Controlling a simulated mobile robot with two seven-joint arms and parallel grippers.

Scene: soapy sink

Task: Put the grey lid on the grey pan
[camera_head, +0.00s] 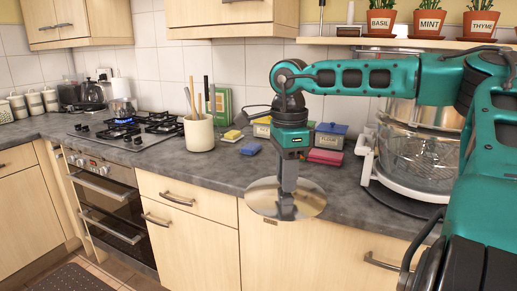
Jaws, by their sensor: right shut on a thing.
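My right gripper (287,187) points straight down and is shut on the grey lid (311,200) at its middle. The lid is a shiny round disc, lying level and reflecting the gripper. It is at the counter's front edge and its near part reaches past that edge. I cannot tell whether it touches the counter. A small silver pot (122,108) stands on the hob at the far left, over a blue flame; I cannot tell whether it is the grey pan. My left gripper is not in view.
A utensil crock (199,134) stands left of my right arm. A large clear vessel (418,150) on a white stand is at right.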

